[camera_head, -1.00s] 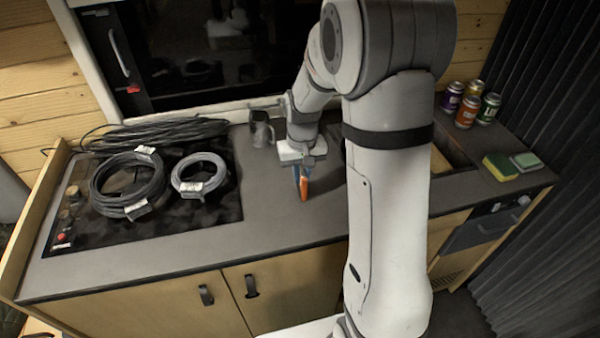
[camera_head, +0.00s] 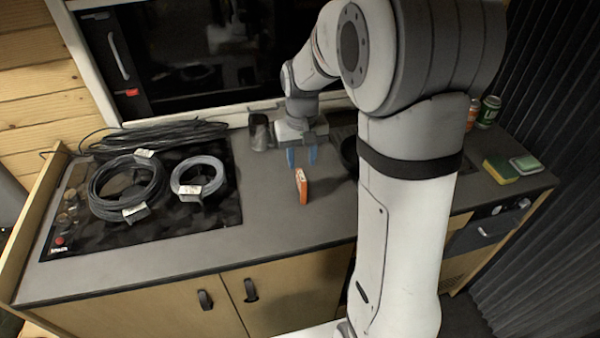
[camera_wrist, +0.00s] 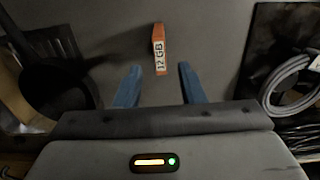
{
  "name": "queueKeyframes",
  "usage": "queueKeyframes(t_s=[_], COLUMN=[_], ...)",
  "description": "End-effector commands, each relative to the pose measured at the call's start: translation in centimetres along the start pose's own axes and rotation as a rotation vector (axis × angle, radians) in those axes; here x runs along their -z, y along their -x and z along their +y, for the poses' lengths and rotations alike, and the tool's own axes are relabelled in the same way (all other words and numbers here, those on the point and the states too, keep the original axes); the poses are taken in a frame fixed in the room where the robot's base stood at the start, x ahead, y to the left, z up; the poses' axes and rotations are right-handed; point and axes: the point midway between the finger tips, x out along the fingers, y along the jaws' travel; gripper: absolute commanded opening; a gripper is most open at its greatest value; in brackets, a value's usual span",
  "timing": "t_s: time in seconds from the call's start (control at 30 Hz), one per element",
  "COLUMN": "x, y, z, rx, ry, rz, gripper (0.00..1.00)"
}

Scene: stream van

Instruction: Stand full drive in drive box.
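The orange drive (camera_head: 302,187) stands upright on its narrow side on the grey counter, right of the cooktop. In the wrist view, the drive (camera_wrist: 159,50) shows a white label reading "12 GB" and lies beyond the fingertips, centred between them. My gripper (camera_head: 301,157) is open and empty, with its two blue fingers apart. It is behind the drive and clear of it. The fingers also show in the wrist view (camera_wrist: 158,86). I cannot make out a drive box for certain; a dark grey, open-looking container (camera_head: 260,133) stands behind and left of the drive.
Coiled cables (camera_head: 128,187) lie on the black cooktop (camera_head: 200,222) at left. A black pan-like thing (camera_wrist: 58,85) is at left in the wrist view. Cans (camera_head: 488,112) and a sponge (camera_head: 500,170) are at the right. Counter in front of the drive is clear.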

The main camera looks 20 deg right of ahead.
Motion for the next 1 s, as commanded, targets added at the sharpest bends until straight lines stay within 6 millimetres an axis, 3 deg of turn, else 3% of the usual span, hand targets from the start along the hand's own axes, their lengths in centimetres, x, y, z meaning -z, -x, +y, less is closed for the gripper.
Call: queueKeyframes(t_s=[0.2,0.37,0.47,0.57,0.73,0.9,1.0], x=[0.1,-0.1,-1.4,-4.0,-10.2,-15.9,-18.2], y=[3.9,5.3,6.2,7.4,8.8,8.7,8.2], z=[0.0,0.0,-0.1,0.0,0.0,0.0,0.0], rx=[0.0,0.0,0.0,0.0,-0.001,-0.002,-0.002], ry=[0.001,0.001,0.001,0.002,0.003,0.004,0.004], rz=[0.003,0.003,0.02,0.056,0.146,0.224,0.259], gripper=[0.36,0.36,0.36,0.36,0.36,0.36,0.36])
